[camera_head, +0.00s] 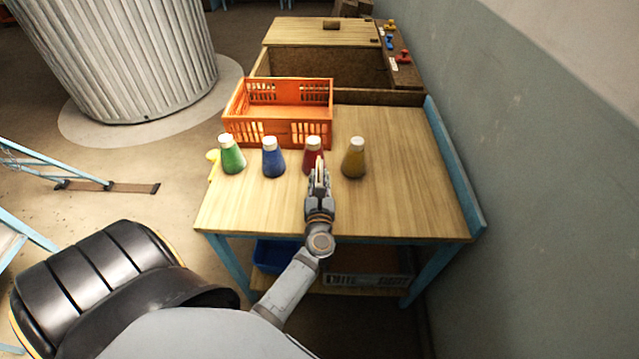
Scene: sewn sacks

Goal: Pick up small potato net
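I see no potato net in the head view. Four-sided work table (400,185) stands ahead with a row of small conical flasks with white caps: green (232,158), blue (273,160), red (310,158) and yellow (354,160). My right gripper is not in view.
An orange crate (290,133) stands behind the flasks and looks empty. A wooden box (320,65) is at the back. A wall (540,150) runs along the right. A blue bin (272,254) sits under the table. The tabletop's right side is clear.

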